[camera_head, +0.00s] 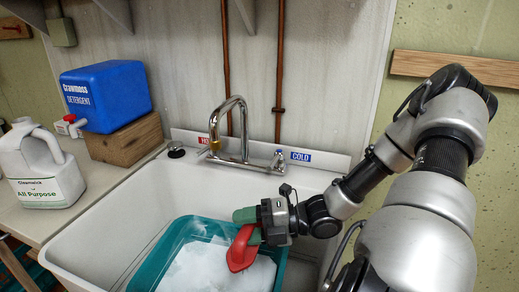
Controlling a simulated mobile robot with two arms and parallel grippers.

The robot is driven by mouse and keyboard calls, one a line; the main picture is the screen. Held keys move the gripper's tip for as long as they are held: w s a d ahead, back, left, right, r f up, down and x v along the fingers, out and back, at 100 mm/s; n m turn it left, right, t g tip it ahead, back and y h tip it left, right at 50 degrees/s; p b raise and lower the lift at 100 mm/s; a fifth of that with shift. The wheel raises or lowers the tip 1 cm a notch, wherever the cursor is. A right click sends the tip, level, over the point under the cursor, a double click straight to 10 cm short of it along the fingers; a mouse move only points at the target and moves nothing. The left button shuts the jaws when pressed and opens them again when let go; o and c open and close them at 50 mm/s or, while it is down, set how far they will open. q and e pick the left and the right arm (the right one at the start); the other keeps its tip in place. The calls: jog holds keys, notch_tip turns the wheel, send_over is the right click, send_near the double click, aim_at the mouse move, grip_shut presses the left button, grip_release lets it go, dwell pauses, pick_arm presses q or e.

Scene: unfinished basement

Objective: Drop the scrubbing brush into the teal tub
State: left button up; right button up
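The teal tub (151,262) sits in the white sink basin, with white suds or foamy water inside it. My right gripper (243,226), with green fingertips, reaches in from the right over the tub. It appears shut on a red object, which looks like the scrubbing brush (241,252). The brush hangs at the fingertips over the suds; its bristles are not visible, and I cannot tell whether it touches the suds. My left gripper is not in view.
A chrome faucet (243,134) stands behind the tub, close to my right gripper. A blue detergent container (112,95) rests on a wooden block (124,143) at left. A white jug (40,172) stands on the left counter. The sink (105,222) has bare room left of the tub.

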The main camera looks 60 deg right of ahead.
jog(key=shift+s+d+r, duration=0.3)
jog(key=shift+s+r, duration=0.2)
jog(key=shift+s, duration=0.25)
jog(key=shift+s+d+r, duration=0.25)
jog(key=shift+s+r, duration=0.2)
jog(key=shift+s, duration=0.25)
